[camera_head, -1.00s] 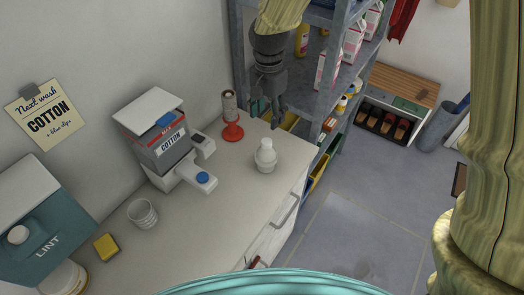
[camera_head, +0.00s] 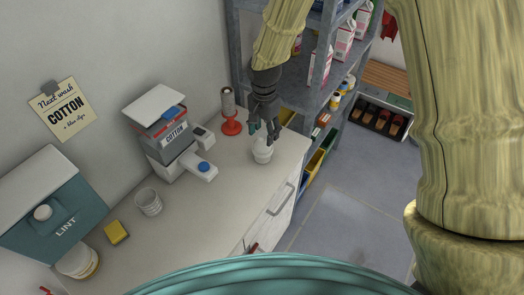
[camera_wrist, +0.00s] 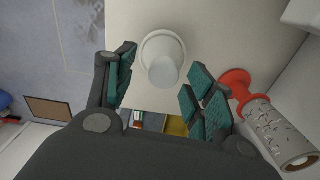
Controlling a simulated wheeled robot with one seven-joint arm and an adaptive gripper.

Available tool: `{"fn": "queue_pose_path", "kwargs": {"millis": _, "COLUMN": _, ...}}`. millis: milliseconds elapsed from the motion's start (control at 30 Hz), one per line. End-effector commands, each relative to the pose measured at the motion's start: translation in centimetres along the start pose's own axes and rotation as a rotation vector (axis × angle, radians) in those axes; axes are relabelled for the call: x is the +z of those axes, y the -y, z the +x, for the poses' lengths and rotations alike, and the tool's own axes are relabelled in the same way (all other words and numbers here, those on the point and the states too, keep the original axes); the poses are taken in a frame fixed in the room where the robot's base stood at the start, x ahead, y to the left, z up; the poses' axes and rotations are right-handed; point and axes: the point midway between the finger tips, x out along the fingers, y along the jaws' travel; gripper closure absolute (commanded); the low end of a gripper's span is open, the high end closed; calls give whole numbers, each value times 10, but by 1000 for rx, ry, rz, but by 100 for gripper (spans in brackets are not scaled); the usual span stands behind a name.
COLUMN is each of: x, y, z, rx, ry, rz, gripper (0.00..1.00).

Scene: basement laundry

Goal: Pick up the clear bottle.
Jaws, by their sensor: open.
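A pale, whitish bottle (camera_head: 262,153) stands upright on the counter (camera_head: 215,215), near its far right end. It is the only bottle standing free there, and it looks more white than clear. My gripper (camera_head: 263,134) is right above it, pointing down, and its fingers overlap the bottle's top in the head view. In the wrist view the bottle (camera_wrist: 162,50) shows from above, between and a little beyond the open, green-padded fingers (camera_wrist: 163,78). No finger is visibly closed on it.
A red stand with a grey speckled cylinder (camera_head: 229,103) is close to my gripper; it also shows in the wrist view (camera_wrist: 280,132). Shelving (camera_head: 300,75) stands behind.

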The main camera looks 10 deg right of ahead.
Motion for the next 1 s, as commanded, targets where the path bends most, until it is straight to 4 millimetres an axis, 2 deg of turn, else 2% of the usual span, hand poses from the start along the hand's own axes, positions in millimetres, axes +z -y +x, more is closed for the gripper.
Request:
{"fn": "queue_pose_path", "kwargs": {"millis": 200, "x": -2, "y": 4, "z": 17, "rx": 3, "ry": 2, "rz": -1, "gripper": 46}}
{"fn": "queue_pose_path", "kwargs": {"millis": 500, "x": -2, "y": 4, "z": 20, "rx": 2, "ry": 2, "rz": -1, "gripper": 46}}
{"fn": "queue_pose_path", "kwargs": {"millis": 567, "x": -2, "y": 4, "z": 19, "rx": 2, "ry": 2, "rz": 0, "gripper": 55}}
{"fn": "queue_pose_path", "kwargs": {"millis": 767, "x": -2, "y": 4, "z": 20, "rx": 1, "ry": 2, "rz": -1, "gripper": 92}}
{"fn": "queue_pose_path", "kwargs": {"millis": 800, "x": -2, "y": 4, "z": 19, "rx": 1, "ry": 2, "rz": -1, "gripper": 94}}
{"fn": "queue_pose_path", "kwargs": {"millis": 1000, "x": -2, "y": 4, "z": 19, "rx": 1, "ry": 2, "rz": -1, "gripper": 94}}
